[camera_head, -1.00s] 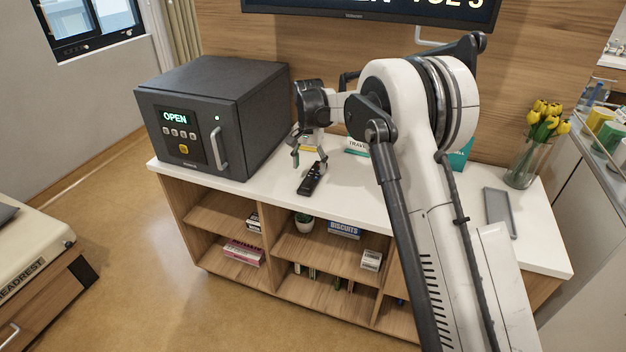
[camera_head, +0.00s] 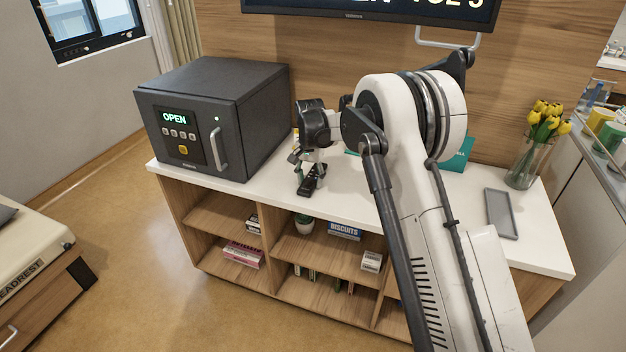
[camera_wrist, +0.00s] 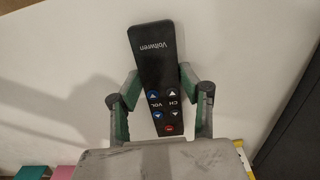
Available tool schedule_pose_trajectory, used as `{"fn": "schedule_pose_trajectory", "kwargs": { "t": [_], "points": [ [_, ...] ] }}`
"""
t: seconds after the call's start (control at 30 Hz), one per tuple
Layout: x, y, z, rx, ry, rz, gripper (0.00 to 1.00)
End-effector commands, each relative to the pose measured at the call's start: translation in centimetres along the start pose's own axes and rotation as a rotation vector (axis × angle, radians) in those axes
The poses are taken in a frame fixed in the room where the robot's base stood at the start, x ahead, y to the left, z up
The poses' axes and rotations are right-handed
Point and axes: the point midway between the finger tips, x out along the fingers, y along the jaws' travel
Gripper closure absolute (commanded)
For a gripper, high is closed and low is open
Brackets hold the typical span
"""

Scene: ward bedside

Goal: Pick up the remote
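The black remote (camera_head: 309,182) lies on the white counter top (camera_head: 262,183), to the right of the dark safe. In the wrist view the remote (camera_wrist: 153,62) shows its "Voltwren" label and several buttons, with its button end between the fingers. My gripper (camera_head: 309,168) is low over the remote in the head view. In the wrist view my gripper (camera_wrist: 158,82) has its green-lined fingers on both sides of the remote.
The dark safe (camera_head: 215,120) with an "OPEN" display stands left of the remote. A grey tray (camera_head: 501,214) and a vase of yellow tulips (camera_head: 530,160) stand at the right.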

Motion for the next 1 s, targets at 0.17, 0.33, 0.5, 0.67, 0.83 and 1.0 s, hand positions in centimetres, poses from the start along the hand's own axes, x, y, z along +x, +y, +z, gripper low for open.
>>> {"fn": "schedule_pose_trajectory", "kwargs": {
  "t": [0.17, 0.33, 0.5, 0.67, 0.83, 1.0],
  "points": [
    [0.0, 0.0, 0.0, 0.0, 0.0, 0.0, 0.88],
    [0.0, 0.0, 0.0, 0.0, 0.0, 0.0, 0.92],
    [-0.3, 0.0, 0.0, 0.0, 0.0, 0.0, 0.92],
    [-1.4, 0.0, 0.0, 0.0, 0.0, 0.0, 0.92],
    [-4.2, 0.0, 0.0, 0.0, 0.0, 0.0, 0.92],
    [-6.4, -0.9, 3.6, -0.003, 0.0, 0.0, 0.92]
  ]
}}
